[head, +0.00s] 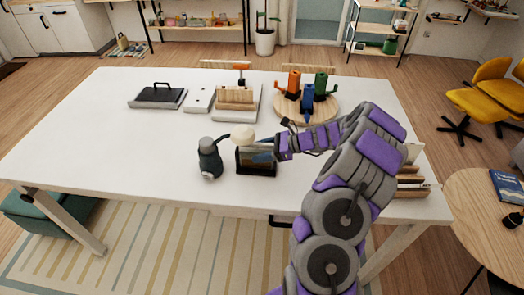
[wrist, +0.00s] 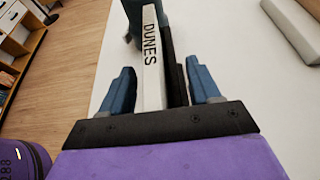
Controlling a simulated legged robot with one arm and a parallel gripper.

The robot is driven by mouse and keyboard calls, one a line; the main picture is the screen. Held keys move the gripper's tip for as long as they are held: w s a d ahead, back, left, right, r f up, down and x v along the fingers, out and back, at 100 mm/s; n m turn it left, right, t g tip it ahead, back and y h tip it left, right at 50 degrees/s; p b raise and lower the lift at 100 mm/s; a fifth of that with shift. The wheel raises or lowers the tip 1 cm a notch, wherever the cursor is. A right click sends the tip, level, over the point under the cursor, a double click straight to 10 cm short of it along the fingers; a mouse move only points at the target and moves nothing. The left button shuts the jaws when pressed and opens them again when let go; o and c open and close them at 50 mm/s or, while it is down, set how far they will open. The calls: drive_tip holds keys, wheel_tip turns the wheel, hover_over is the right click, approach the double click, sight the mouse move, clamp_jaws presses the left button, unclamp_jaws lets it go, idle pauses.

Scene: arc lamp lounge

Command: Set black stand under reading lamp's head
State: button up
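The reading lamp (head: 210,160) stands on the white table, with a dark grey-blue body and a cream head (head: 242,132) leaning to the right. The black stand (head: 243,166) is just right of the lamp body, at or near the tabletop, its upper left close below the head. It holds a book (head: 262,153), whose white spine reads DUNES in the wrist view (wrist: 151,50). My gripper (head: 276,147) is at the stand's right side. The lamp's body is partly visible beyond.
A round wooden board (head: 328,110) with orange, blue and green items stands behind my arm. A tray with a black lid (head: 160,95), a white plate (head: 199,98) and a wooden block rack (head: 236,97) are along the back.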

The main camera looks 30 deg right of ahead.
drive_tip(key=shift+s+d+r, duration=0.1)
drive_tip(key=shift+s+d, duration=0.05)
drive_tip(key=shift+d, duration=0.5)
drive_tip(key=p+v, duration=0.2)
drive_tip(key=v, duration=0.9)
drive_tip(key=shift+s+p, duration=0.15)
drive_tip(key=shift+p, duration=0.15)
